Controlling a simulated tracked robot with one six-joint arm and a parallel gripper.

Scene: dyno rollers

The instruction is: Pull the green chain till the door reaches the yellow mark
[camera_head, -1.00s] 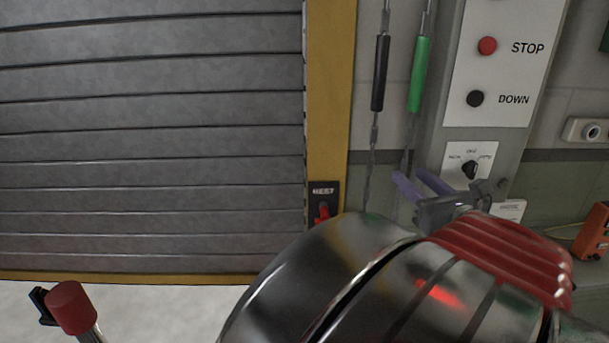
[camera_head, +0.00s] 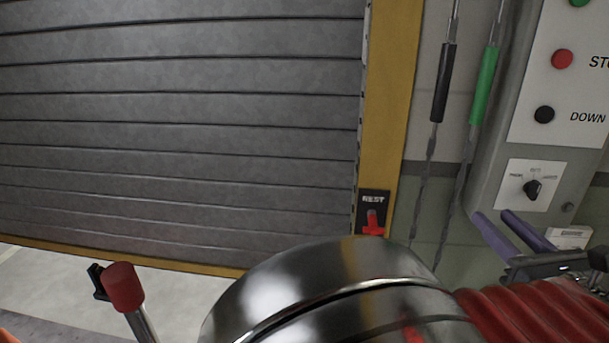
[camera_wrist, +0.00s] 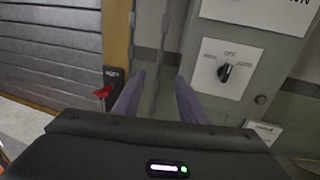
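The green chain's green sleeve (camera_head: 484,85) hangs upright in the head view, just right of a black sleeve (camera_head: 445,82) on a second strand. Grey chain runs below both. My gripper (camera_head: 492,214) is open, its two purple fingers apart, right of the lower chain in the head view. In the wrist view, a chain strand (camera_wrist: 162,55) shows beyond the gap between my fingers (camera_wrist: 160,84); nothing is held. The grey slatted door (camera_head: 180,110) is down near the floor, with a yellow strip (camera_head: 120,257) along its bottom. I cannot make out a separate yellow mark.
A yellow door post (camera_head: 390,100) stands left of the chains and carries a black plate with a red hook (camera_head: 373,224). A grey control box (camera_head: 490,180) with buttons and a rotary switch (camera_head: 533,188) is close on the right. A red-capped lever (camera_head: 123,287) stands lower left.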

